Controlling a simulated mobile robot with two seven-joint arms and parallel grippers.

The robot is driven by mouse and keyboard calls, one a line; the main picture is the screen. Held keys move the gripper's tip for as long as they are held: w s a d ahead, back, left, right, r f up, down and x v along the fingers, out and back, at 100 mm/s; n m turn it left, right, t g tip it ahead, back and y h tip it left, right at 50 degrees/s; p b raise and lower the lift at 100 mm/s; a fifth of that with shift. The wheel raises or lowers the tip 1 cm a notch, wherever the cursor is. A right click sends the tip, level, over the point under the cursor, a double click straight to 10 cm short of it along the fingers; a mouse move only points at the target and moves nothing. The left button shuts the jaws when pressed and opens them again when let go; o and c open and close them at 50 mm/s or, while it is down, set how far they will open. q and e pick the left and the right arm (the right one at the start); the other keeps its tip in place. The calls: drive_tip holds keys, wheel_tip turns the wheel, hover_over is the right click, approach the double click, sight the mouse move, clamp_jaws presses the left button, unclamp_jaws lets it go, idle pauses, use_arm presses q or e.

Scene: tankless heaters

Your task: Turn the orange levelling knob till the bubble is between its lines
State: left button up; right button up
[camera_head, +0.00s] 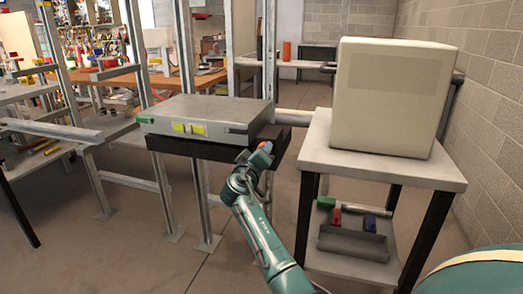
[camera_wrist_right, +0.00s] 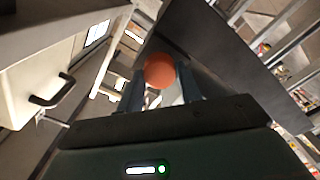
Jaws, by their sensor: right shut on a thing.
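The orange levelling knob (camera_wrist_right: 159,71) sits between the two fingers of my right gripper (camera_wrist_right: 163,83) in the right wrist view, and the gripper is shut on it. In the head view my right gripper (camera_head: 260,155) reaches the front right corner of a flat grey unit (camera_head: 215,108), and only a bit of the knob (camera_head: 267,147) shows. A yellow-green level vial (camera_head: 188,128) is on the unit's front face. Its bubble and lines are too small to make out. My left gripper is not in view.
The unit rests on a black support (camera_head: 205,149) on metal posts. To the right, a large beige box (camera_head: 388,98) stands on a grey table (camera_head: 385,167), with a grey tray (camera_head: 352,240) on the shelf below. Open floor lies in front of the posts.

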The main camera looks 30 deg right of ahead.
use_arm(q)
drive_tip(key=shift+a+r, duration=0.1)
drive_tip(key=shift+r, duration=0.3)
use_arm(e)
drive_tip(key=shift+r+n, duration=0.1)
drive_tip(key=shift+n, duration=0.5)
drive_tip(key=o, duration=1)
use_arm(q)
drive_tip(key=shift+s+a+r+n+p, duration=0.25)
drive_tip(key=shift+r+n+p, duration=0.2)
drive_tip(key=shift+p, duration=0.25)
use_arm(e)
drive_tip(key=shift+v, duration=6.55)
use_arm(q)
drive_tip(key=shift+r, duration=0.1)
